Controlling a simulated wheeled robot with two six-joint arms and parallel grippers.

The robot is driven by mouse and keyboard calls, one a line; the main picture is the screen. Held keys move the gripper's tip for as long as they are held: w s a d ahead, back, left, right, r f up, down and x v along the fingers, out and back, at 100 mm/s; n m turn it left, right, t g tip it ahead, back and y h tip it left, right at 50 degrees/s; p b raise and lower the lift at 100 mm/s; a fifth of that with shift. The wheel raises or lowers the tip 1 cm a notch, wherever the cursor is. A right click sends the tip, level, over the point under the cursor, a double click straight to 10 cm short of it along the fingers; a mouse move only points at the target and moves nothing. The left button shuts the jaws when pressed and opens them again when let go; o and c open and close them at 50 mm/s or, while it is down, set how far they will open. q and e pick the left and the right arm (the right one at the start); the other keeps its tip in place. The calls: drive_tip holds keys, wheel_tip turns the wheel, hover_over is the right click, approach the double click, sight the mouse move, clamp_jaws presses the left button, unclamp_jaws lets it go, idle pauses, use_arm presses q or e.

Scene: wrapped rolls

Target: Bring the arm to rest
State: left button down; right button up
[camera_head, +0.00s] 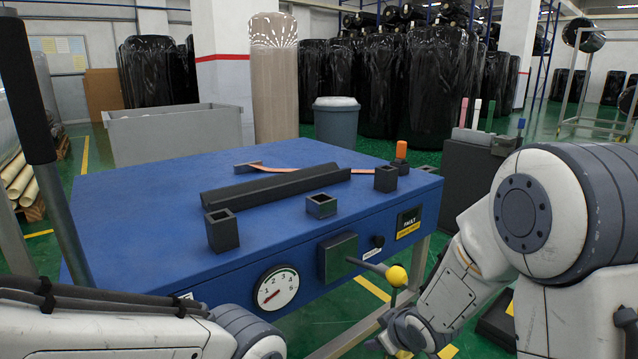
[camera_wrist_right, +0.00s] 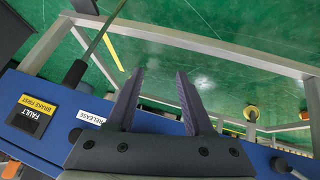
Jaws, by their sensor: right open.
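My right arm (camera_head: 570,215) comes in from the right and bends down to the front of the blue machine. Its wrist (camera_head: 415,328) is low, just below the lever's yellow knob (camera_head: 397,275); the fingers are not clear in the head view. In the right wrist view, my right gripper (camera_wrist_right: 159,75) is open, with only green floor and frame bars showing between its dark fingers. My left arm (camera_head: 110,325) lies along the bottom left of the head view; its gripper is out of view.
The blue machine (camera_head: 130,225) carries a dark channel (camera_head: 270,186), square sockets and a gauge (camera_head: 277,287). A FAULT label (camera_head: 409,222) is on its front. A dark post (camera_head: 25,90) stands at left. A dark box (camera_head: 470,175) stands at right. Wrapped rolls (camera_head: 437,85) stand behind.

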drive_tip(key=s+a+r+g+p, duration=0.25)
drive_tip(key=s+r, duration=0.25)
drive_tip(key=s, duration=0.4)
drive_tip(key=s+a+r+g+h+p, duration=0.1)
drive_tip(key=s+a+r+g+p, duration=0.15)
drive_tip(key=s+r, duration=0.55)
drive_tip(key=s+a+r+g+p, duration=0.2)
drive_tip(key=s+a+r, duration=0.1)
drive_tip(key=s, duration=0.8)
wheel_tip(320, 180, up, 36)
drive_tip(key=p, duration=3.6)
drive_tip(key=shift+r, duration=0.2)
